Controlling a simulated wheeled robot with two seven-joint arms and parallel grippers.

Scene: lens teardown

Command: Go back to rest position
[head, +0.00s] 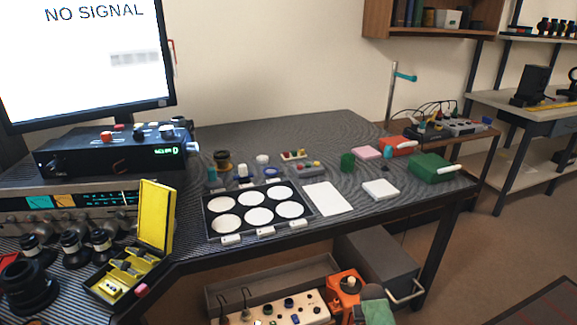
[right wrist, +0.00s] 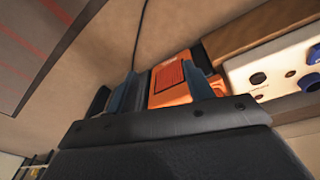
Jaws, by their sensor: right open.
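My right gripper (right wrist: 160,92) shows in the right wrist view. Its two blue-grey fingers stand apart with nothing held between them. Beyond the fingers is an orange box (right wrist: 168,84), apparently farther off rather than gripped. Neither gripper can be made out in the head view, and my left gripper appears in no frame. The black tray with white round pads (head: 207,232) lies on the workbench (head: 300,130). A white sheet (head: 327,198) and a white block (head: 380,189) lie to its right.
A yellow case (head: 156,215) stands open at the left, near several dark lenses (head: 72,247). A monitor (head: 85,60) stands behind. A green box (head: 433,167) is at the bench's right end. A grey drawer unit (head: 378,268) and an orange device (head: 345,287) are below the bench.

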